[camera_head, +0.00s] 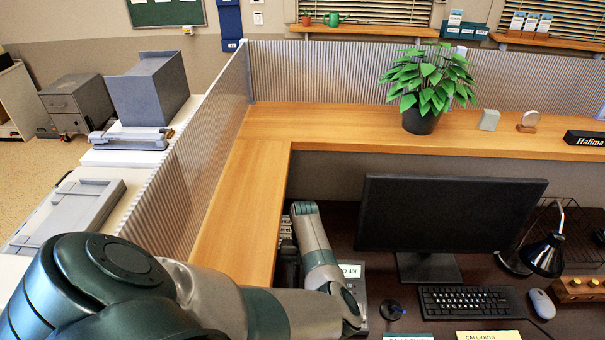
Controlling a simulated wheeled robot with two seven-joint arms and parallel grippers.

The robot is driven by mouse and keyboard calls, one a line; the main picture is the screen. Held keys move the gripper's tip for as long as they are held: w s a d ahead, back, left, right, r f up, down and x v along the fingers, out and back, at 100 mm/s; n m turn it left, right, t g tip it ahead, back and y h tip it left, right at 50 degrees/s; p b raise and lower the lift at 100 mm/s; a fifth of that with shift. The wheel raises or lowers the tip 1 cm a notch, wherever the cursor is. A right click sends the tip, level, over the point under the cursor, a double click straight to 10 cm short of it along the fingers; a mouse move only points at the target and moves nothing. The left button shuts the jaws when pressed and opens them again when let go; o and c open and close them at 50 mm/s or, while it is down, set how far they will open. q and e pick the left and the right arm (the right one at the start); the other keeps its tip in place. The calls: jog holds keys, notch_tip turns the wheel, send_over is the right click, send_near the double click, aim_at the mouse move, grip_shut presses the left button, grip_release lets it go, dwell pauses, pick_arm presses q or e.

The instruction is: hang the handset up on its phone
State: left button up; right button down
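A grey desk phone (361,291) with a label ending in 406 sits on the dark desk, left of the monitor. My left arm covers much of it, so only its right side and label show. I cannot make out the handset or its cradle. My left arm reaches in from the left, bends over the phone and extends back toward the corner of the partition. Its gripper fingers are hidden behind the arm, so I cannot see what they hold. My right gripper is out of view.
A monitor (440,215), keyboard (470,302), mouse (541,303) and black lamp (546,255) stand to the right. A small round dark object (391,309) lies beside the phone. A wooden ledge (240,215) and ribbed partition (190,185) bound the desk on the left.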

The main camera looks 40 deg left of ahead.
pick_arm(q)
jog(key=shift+r, duration=0.15)
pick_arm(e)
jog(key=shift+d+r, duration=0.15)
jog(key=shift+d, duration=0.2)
pick_arm(q)
jog(key=shift+w+a+r, duration=0.2)
jog(key=shift+r, duration=0.2)
jog(key=b+v, duration=0.3)
jog(key=v, duration=0.1)
jog(key=shift+w+a+f, duration=0.15)
jog(key=shift+w, duration=0.05)
jog(key=w+a+b, duration=0.7)
jog(key=w, duration=0.1)
jog(key=shift+w+a+r+b, duration=0.2)
jog(key=shift+w+b, duration=0.1)
jog(key=shift+w, duration=0.05)
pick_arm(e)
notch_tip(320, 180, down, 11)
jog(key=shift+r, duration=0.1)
pick_arm(q)
jog(key=shift+d, duration=0.15)
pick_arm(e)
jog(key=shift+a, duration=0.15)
